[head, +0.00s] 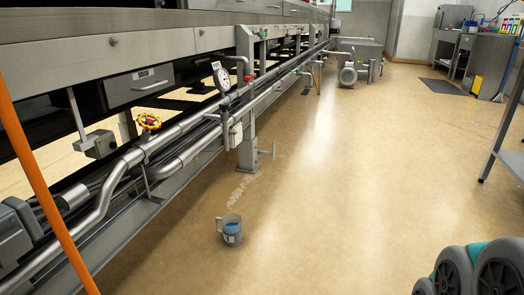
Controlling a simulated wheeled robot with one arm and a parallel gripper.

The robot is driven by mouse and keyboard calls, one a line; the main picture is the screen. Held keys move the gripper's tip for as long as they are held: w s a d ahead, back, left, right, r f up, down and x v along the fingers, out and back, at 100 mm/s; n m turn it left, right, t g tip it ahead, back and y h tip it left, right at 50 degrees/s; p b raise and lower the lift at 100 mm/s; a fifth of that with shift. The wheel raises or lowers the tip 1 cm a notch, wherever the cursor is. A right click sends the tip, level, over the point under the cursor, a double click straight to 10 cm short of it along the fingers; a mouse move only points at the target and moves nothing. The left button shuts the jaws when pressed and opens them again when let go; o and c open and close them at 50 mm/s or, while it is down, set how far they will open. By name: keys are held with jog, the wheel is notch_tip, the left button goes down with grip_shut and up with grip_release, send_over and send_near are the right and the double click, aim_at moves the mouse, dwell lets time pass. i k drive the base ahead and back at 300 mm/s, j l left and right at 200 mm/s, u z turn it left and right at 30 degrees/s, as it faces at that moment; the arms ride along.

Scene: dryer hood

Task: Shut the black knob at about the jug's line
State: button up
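A grey measuring jug (231,230) with blue on its front stands upright on the tan floor, right of the pipes. I cannot pick out a black knob with certainty. A grey box-like fitting (235,134) hangs below the gauge. A grey T-shaped piece (268,152) sticks out by the post's foot. My gripper is not in view.
A grey post (246,110) stands on the floor behind the jug. An orange bar (45,185) crosses the left side. Large grey wheels (497,274) sit at the lower right, below a metal table (508,140). The middle floor is clear; a pump (348,75) stands farther back.

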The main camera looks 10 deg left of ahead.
aim_at(224, 106)
jog(key=i+j, duration=0.7)
